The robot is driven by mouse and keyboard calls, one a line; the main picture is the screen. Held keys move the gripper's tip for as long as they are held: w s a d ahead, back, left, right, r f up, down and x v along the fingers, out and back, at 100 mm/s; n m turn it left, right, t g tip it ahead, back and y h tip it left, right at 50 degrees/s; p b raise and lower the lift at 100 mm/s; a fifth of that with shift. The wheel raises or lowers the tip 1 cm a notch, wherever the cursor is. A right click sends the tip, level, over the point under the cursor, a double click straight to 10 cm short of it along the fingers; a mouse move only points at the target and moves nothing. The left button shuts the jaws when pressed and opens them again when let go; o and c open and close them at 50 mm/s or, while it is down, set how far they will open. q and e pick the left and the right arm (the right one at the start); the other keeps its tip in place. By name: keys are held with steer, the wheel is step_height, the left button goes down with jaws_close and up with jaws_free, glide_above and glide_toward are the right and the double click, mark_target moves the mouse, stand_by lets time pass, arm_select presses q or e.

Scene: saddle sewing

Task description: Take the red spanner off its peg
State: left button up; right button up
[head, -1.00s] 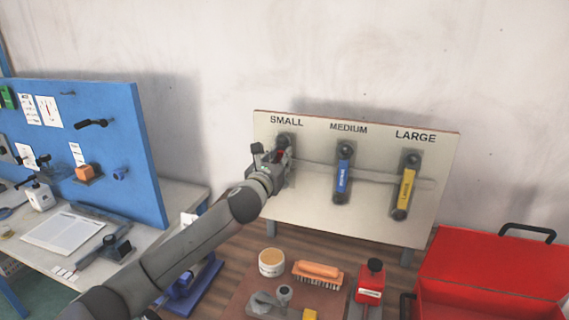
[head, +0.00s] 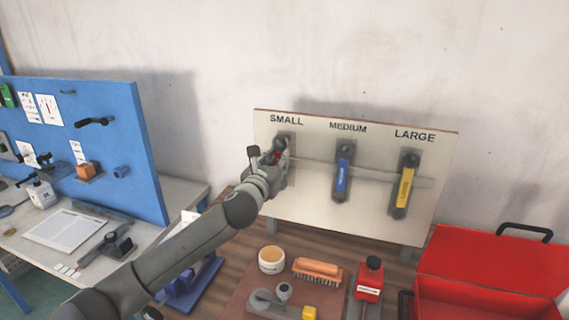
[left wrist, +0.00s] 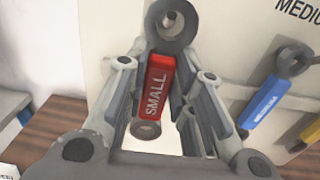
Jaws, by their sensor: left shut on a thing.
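The red spanner (left wrist: 155,82), marked SMALL, stands upright between the fingers of my left gripper (left wrist: 162,100) in the left wrist view. The fingers are shut on its red handle. Its upper ring surrounds the tip of a peg (left wrist: 169,19); I cannot tell how far along the peg it sits. In the head view my left gripper (head: 276,165) is in front of the board (head: 310,208) under the SMALL label and hides most of the red spanner (head: 275,157). My right gripper is not in view.
A blue spanner (head: 342,175) and a yellow spanner (head: 404,188) hang to the right on the same board. Below are a brush (head: 317,270), a round tub (head: 271,260) and a red bottle (head: 369,281). An open red toolbox (head: 490,262) stands at right.

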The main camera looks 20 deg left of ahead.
arm_select(q)
steer(key=shift+r, duration=0.1)
steer(key=shift+s+r+p, duration=0.15)
steer(key=shift+s+p, duration=0.95)
steer(key=shift+s, duration=0.8)
steer(key=shift+s+a+r+p, duration=0.1)
steer(key=shift+s+p, duration=0.4)
steer(key=shift+s, duration=0.75)
